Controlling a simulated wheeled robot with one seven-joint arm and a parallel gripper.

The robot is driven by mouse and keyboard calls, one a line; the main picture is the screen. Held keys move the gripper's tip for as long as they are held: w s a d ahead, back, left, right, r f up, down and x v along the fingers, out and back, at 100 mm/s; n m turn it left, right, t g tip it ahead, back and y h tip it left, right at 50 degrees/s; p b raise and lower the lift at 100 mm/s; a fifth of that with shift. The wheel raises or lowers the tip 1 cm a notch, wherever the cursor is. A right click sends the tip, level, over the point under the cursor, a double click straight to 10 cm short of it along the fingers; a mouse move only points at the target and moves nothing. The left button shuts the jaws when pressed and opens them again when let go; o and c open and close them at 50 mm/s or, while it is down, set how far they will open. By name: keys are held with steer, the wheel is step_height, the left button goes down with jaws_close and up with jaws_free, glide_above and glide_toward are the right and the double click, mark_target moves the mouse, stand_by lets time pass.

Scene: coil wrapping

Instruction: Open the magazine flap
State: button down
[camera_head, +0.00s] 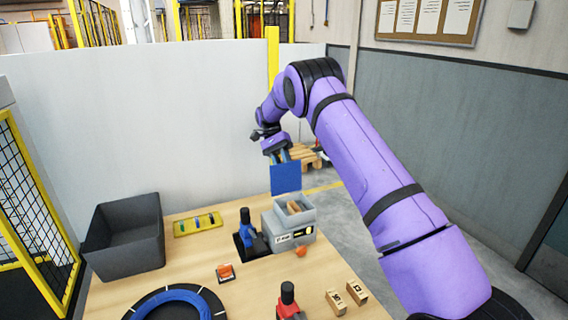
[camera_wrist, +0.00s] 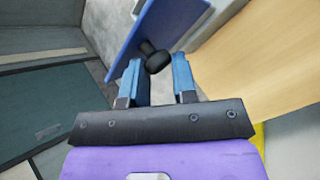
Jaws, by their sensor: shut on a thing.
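The magazine (camera_head: 281,238) is a light grey box with a label on its front, near the right part of the table. Its blue flap (camera_head: 286,179) stands upright above the box, and the open top shows tan pieces inside. In the wrist view the flap (camera_wrist: 154,22) is a tilted blue panel with a black knob (camera_wrist: 153,58). My gripper (camera_head: 281,154) is at the flap's upper edge. In the wrist view its blue fingers (camera_wrist: 157,70) are shut on the knob. The flap's hinge is hidden.
A blue-and-black device (camera_head: 246,236) stands just left of the magazine. A dark bin (camera_head: 127,235), a yellow tray (camera_head: 197,224), a blue coil (camera_head: 178,304), a red-and-black tool (camera_head: 289,301) and small wooden blocks (camera_head: 346,298) are on the table. A grey wall panel rises behind.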

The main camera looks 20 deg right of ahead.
steer(key=shift+s+a+f, duration=0.15)
steer(key=shift+a+f, duration=0.35)
steer(key=shift+f, duration=0.25)
steer(key=c, duration=0.9)
jaws_free()
steer(key=shift+a, duration=0.1)
steer(key=shift+d, duration=0.3)
steer(key=shift+r, duration=0.3)
steer(key=shift+w+r, duration=0.2)
step_height(320, 180, up, 3)
steer(key=shift+r, duration=0.1)
steer(key=s+a+r, duration=0.1)
steer(key=s, duration=1.5)
steer(key=shift+a, duration=0.3)
steer(key=shift+r, duration=0.1)
